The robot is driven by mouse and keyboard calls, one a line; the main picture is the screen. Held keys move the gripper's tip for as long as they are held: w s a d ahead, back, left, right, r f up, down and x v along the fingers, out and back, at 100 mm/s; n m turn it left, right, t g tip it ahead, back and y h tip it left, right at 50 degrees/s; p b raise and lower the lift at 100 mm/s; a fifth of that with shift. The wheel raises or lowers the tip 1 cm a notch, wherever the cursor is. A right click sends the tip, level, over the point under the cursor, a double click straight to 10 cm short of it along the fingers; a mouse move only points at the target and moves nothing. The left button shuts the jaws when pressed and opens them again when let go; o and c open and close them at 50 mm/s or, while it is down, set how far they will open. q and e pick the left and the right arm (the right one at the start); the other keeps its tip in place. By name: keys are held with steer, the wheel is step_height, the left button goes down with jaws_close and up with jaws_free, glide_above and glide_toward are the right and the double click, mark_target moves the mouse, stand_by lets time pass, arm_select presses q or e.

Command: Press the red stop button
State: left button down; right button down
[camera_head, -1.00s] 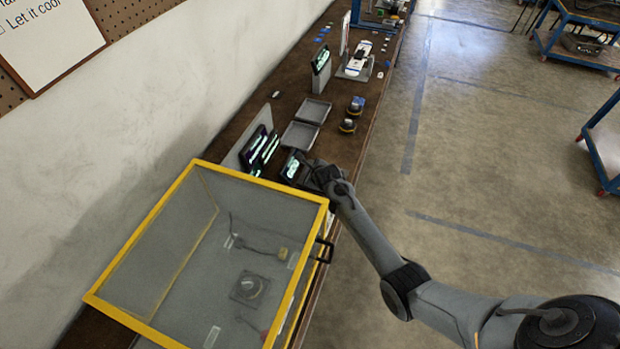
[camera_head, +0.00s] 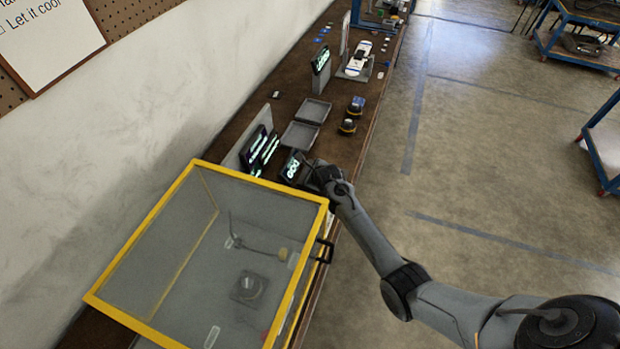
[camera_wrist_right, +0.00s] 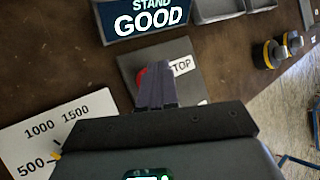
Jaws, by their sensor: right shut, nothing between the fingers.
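The red stop button (camera_wrist_right: 140,77) sits on a dark grey plate (camera_wrist_right: 130,64) in the right wrist view. It is mostly hidden behind the fingers of my right gripper (camera_wrist_right: 154,84), and only a sliver of red shows on their left. A white label (camera_wrist_right: 182,65) beside it shows "TOP", its first letter covered. My right gripper is shut and empty, with its fingertips over the button. I cannot tell whether they touch it. In the head view my right gripper (camera_head: 312,175) is at the bench behind the yellow-framed case, and the button is hidden there.
A screen reading "STAND GOOD" (camera_wrist_right: 150,18) stands just beyond the plate. A white card with numbers (camera_wrist_right: 42,135) lies to the left. The clear case with yellow edges (camera_head: 255,186) fills the near bench (camera_head: 262,112). Grey trays (camera_head: 300,135) lie farther along.

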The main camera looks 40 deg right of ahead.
steer(key=shift+f, duration=0.2)
stand_by(0.5)
steer(key=shift+f, duration=0.4)
stand_by(0.5)
steer(key=shift+f+b, duration=0.35)
steer(key=shift+b, duration=0.1)
steer(key=shift+r, duration=0.1)
stand_by(0.4)
steer(key=shift+r+p, duration=0.8)
steer(key=shift+p, duration=0.25)
